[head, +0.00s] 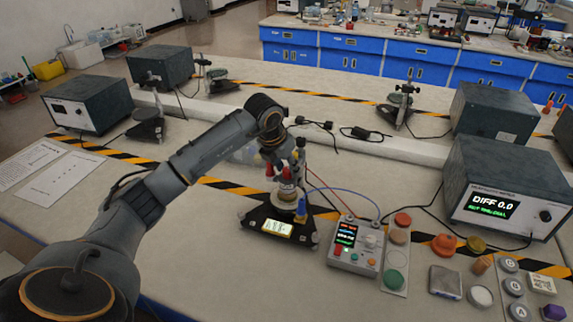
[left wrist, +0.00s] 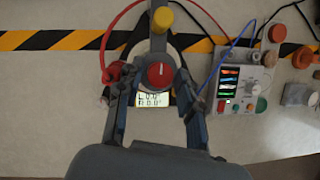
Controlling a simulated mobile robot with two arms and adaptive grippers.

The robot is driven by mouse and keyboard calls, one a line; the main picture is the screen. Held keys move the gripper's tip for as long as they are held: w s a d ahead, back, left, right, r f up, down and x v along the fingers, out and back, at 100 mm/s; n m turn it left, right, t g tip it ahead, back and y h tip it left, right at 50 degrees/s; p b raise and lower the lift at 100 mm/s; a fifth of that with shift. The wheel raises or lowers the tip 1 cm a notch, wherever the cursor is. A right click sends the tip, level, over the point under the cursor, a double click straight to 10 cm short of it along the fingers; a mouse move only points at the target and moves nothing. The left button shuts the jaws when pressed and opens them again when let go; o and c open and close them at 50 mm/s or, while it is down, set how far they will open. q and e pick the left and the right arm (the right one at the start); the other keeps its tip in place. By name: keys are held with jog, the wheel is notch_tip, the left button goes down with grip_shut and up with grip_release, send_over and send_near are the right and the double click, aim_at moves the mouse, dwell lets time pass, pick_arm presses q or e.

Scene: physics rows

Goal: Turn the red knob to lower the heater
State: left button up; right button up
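The red knob (left wrist: 160,75) is round with a white pointer line, in the middle of the left wrist view. It sits on a small dark-based device (head: 262,232) with a pale lit display (head: 277,227), which also shows just below the knob in the left wrist view (left wrist: 152,100). My left gripper (left wrist: 153,80) is over the device, its two fingers apart on either side of the knob. I cannot tell whether either finger touches it. In the head view my left gripper (head: 283,168) comes down on the device and largely hides the knob. My right gripper is not in view.
A grey control box (head: 356,247) with a small screen stands right of the device, joined by red and blue wires. A large meter (head: 500,190) reading "DIFF 0.0" stands at the right. Several small coloured pieces lie at front right.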

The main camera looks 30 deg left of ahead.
pick_arm(q)
jog(key=shift+w+f, duration=0.1)
jog(key=shift+f, duration=0.1)
jog(key=shift+c, duration=0.6)
grip_shut()
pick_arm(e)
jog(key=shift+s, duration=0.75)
